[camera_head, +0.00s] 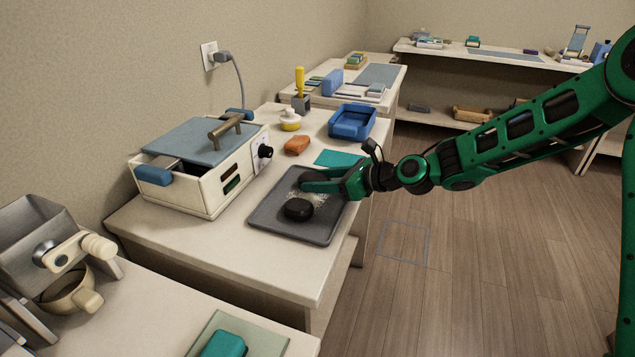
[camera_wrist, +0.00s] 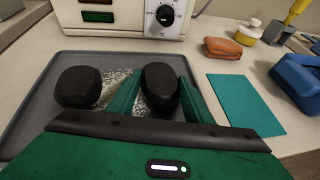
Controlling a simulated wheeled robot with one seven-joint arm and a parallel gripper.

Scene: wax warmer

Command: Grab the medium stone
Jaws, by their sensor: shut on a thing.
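My gripper (camera_head: 320,183) reaches over the dark grey tray (camera_head: 265,222) from the right. In the wrist view, its two green fingers (camera_wrist: 158,100) are shut on a rounded black stone (camera_wrist: 159,82). That stone is mostly hidden by the gripper in the head view, and I cannot tell whether it still touches the tray. A second black stone (camera_head: 298,209) lies on the tray nearer the front; it also shows left of the fingers in the wrist view (camera_wrist: 78,87). A pale speckled patch lies between the two stones. The two look close in size.
A cream wax warmer (camera_head: 188,180) with a blue lid stands left of the tray. An orange-brown block (camera_head: 297,145), a teal mat (camera_head: 338,158) and a blue open box (camera_head: 352,121) lie behind it. The front table corner is clear.

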